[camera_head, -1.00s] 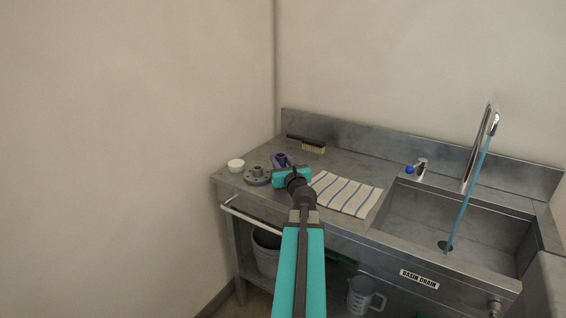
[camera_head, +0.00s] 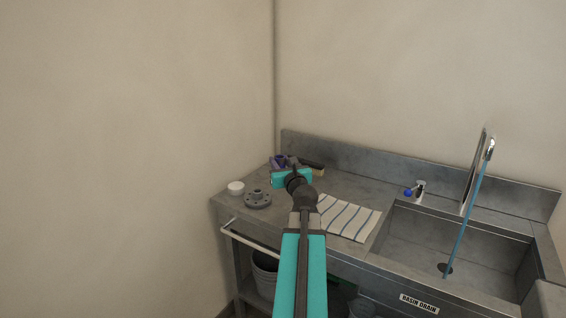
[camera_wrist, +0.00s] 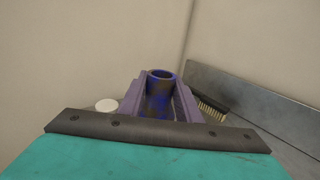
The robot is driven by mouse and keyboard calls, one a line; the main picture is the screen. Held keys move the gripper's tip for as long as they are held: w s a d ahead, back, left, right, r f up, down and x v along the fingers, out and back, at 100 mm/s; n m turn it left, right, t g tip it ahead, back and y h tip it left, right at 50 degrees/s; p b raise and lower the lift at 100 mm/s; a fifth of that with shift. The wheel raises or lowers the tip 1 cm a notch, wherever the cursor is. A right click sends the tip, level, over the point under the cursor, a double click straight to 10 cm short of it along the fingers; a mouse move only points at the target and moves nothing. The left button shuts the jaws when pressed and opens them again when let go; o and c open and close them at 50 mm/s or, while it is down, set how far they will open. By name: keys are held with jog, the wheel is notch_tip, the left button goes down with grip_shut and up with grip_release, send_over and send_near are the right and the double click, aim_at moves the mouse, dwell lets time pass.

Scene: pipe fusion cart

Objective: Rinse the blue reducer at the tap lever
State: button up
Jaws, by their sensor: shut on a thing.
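My gripper (camera_wrist: 160,100) is shut on the blue reducer (camera_wrist: 161,82). In the wrist view the reducer is a blue tube with brown dirt on its side, upright between the purple fingers. In the head view my gripper (camera_head: 281,162) is above the back left of the counter, and my wrist mostly hides the reducer. The tap lever, with a blue knob (camera_head: 408,193), is on the back ledge of the basin (camera_head: 410,236), to the right of my gripper. A blue stream (camera_head: 465,215) runs from the tall spout (camera_head: 490,150) down to the drain.
A grey flange (camera_head: 257,200) and a white cap (camera_head: 236,188) lie on the counter at left. A striped cloth (camera_head: 346,217) lies left of the basin. A brush (camera_wrist: 210,108) is behind my gripper. The back splash and walls bound the counter.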

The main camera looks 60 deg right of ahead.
dwell(0.3)
jog(key=shift+w+a+f, duration=0.1)
jog(key=w+a+f+n+t+y, duration=0.1)
jog(key=w+a+f+n+y, duration=0.25)
jog(key=w+a, duration=0.5)
jog(key=w+a+f+n+t+y, duration=0.25)
jog(key=w+a+f+y, duration=0.25)
jog(key=a, duration=0.7)
jog(key=w+a+f+n+t+y, duration=0.1)
jog(key=w+a+f+n+y, duration=0.3)
jog(key=w+a, duration=0.45)
jog(key=s+a+f+n+g+y, duration=0.1)
jog(key=a+f+n+g+y, duration=0.1)
jog(key=a, duration=1)
jog(key=s+a+f+n+g+y, duration=0.1)
jog(key=a+f+n+g+y, duration=0.1)
jog(key=a+y, duration=0.5)
jog(key=s+a+f+n+g+y, duration=0.2)
jog(key=a+n+g+y, duration=0.2)
jog(key=a, duration=1.4)
jog(key=shift+f+n+y, duration=0.2)
jog(key=shift+n+y, duration=0.25)
jog(key=shift+n, duration=0.05)
